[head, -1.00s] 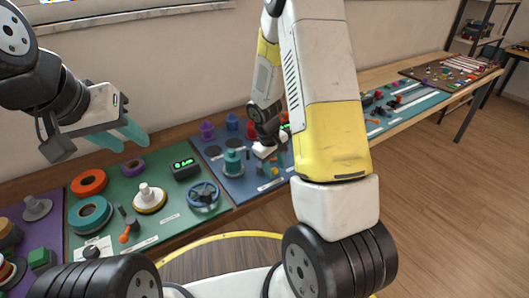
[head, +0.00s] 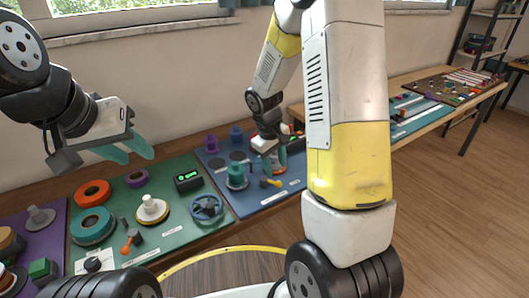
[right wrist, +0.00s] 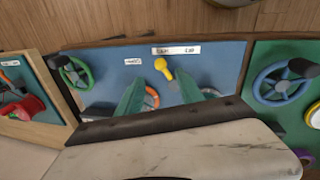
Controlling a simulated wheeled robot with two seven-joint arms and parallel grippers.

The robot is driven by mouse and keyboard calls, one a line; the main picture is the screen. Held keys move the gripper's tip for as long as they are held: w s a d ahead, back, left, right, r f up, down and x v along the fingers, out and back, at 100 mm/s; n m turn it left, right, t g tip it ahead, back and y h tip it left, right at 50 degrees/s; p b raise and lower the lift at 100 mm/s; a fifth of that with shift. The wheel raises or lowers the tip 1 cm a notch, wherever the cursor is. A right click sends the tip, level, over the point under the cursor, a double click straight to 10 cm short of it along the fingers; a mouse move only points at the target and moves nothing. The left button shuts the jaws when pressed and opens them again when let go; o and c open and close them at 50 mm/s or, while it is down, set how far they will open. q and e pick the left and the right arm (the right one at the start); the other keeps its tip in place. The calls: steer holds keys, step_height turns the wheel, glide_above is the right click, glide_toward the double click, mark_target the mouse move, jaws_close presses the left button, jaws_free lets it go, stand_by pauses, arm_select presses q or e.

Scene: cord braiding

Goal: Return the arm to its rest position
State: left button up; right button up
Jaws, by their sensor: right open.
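My right gripper (head: 274,162) is open and empty above the blue board (head: 289,197) in the head view. In the right wrist view its two green fingers (right wrist: 160,97) stand apart with nothing between them that they hold. A yellow knobbed lever (right wrist: 165,70) on the board shows beyond the fingertips; it also shows in the head view (head: 268,183). My left gripper (head: 138,155) hangs at the left above the back of the green board (head: 165,235), its two teal fingers apart and empty.
The green board carries an orange ring (head: 92,194), a teal ring (head: 92,224), a blue handwheel (head: 206,208) and a small display (head: 187,181). A teal knob (head: 236,174) stands on the blue board. Another table (head: 425,112) with boards stands at the right; open floor lies beside it.

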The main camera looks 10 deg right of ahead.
steer(key=s+a+r+m+t+y, duration=0.2)
steer(key=s+r, duration=0.7)
steer(key=r, duration=0.2)
steer(key=s+a+r+m+t+y, duration=0.2)
steer(key=s+r+m+t, duration=0.1)
steer(key=s+r, duration=0.7)
step_height(320, 180, up, 2)
steer(key=shift+s+r, duration=0.1)
steer(key=shift+s, duration=0.05)
